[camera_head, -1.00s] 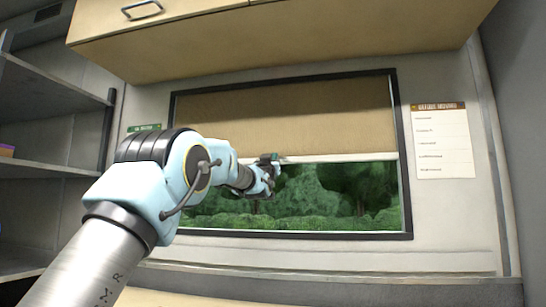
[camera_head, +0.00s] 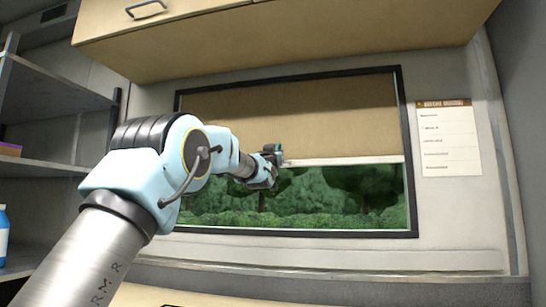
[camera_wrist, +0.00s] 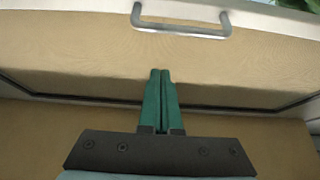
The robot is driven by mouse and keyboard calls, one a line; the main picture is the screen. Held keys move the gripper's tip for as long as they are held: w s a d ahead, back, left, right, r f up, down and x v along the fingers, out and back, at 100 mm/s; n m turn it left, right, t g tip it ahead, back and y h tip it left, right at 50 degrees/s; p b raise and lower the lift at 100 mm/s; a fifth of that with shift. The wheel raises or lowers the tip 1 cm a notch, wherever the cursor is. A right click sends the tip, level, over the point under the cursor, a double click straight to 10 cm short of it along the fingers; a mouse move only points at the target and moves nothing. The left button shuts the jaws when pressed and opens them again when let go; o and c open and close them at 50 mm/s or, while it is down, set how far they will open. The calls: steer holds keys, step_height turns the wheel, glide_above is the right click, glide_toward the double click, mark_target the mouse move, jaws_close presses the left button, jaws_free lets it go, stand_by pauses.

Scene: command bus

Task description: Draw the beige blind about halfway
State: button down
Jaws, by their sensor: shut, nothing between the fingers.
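The beige blind (camera_head: 320,115) hangs in the black-framed window, its pale bottom bar (camera_head: 345,161) a little below mid-height. Green trees show beneath it. In the wrist view the blind's beige cloth (camera_wrist: 80,50) fills much of the picture, with a metal handle (camera_wrist: 183,30) near the pale bar at the top. My gripper (camera_head: 280,152) is in front of the blind, just above its bottom bar. In the wrist view its green fingers (camera_wrist: 160,72) are shut together and empty, their tips apart from the handle in the picture. The handle is hidden in the head view.
A beige cabinet (camera_head: 270,38) with a metal pull overhangs the window. A paper notice (camera_head: 449,140) is on the wall at right. Grey shelves (camera_head: 55,100) stand at left, with a blue bottle (camera_head: 3,235) at the edge. A counter (camera_head: 240,297) lies below.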

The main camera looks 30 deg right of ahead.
steer(key=b+v, duration=0.2)
steer(key=v, duration=0.7)
steer(key=shift+f+b, duration=0.3)
steer(key=shift+f, duration=0.05)
